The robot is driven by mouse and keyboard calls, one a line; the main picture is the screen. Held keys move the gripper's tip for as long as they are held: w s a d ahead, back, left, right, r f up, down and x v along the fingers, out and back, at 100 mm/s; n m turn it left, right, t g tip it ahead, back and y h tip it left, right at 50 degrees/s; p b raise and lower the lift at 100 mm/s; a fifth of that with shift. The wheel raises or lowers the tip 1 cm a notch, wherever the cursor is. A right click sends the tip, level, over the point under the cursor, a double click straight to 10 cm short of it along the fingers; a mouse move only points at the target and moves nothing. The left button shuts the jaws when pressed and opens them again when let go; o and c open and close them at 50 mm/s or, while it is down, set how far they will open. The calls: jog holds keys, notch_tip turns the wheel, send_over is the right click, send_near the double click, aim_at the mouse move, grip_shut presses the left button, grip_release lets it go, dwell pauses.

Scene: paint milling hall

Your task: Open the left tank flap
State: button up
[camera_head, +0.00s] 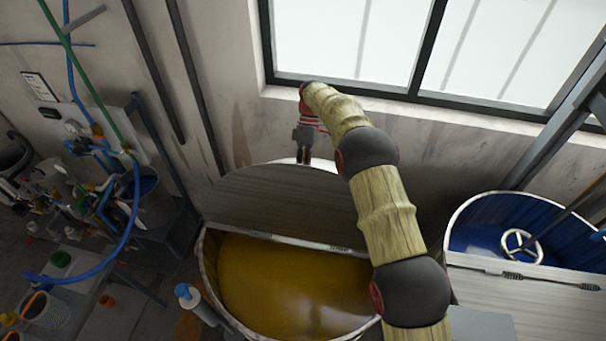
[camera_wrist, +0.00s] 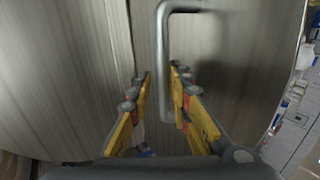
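The left tank (camera_head: 207,265) is a round vat of yellow paint in the head view. A grey half-round flap (camera_head: 280,200) lies at its back, with a hinge strip along its front edge; the front half is uncovered. My gripper (camera_head: 304,158) is at the flap's far edge, by the wall. In the wrist view, a bent metal handle (camera_wrist: 162,50) stands out from a grey metal panel (camera_wrist: 220,60). My gripper's yellow-padded fingers (camera_wrist: 160,82) are apart on either side of the handle's lower part. I cannot tell whether the right finger touches it.
A blue-paint tank (camera_head: 465,215) with a handwheel (camera_head: 521,246) stands to the right. A window (camera_head: 350,45) and wall are close behind my gripper. Hoses and pipes (camera_head: 120,160) crowd the left, with buckets and a bottle (camera_head: 190,295) on the floor.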

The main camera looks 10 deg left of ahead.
jog(key=shift+o, duration=1)
jog(key=shift+s+d+r, duration=0.2)
jog(key=shift+d+r, duration=0.05)
jog(key=shift+r, duration=0.1)
jog(key=shift+w+a, duration=0.1)
jog(key=shift+w, duration=0.1)
jog(key=v, duration=0.7)
jog(key=shift+r, duration=0.15)
jog(key=shift+w, duration=0.1)
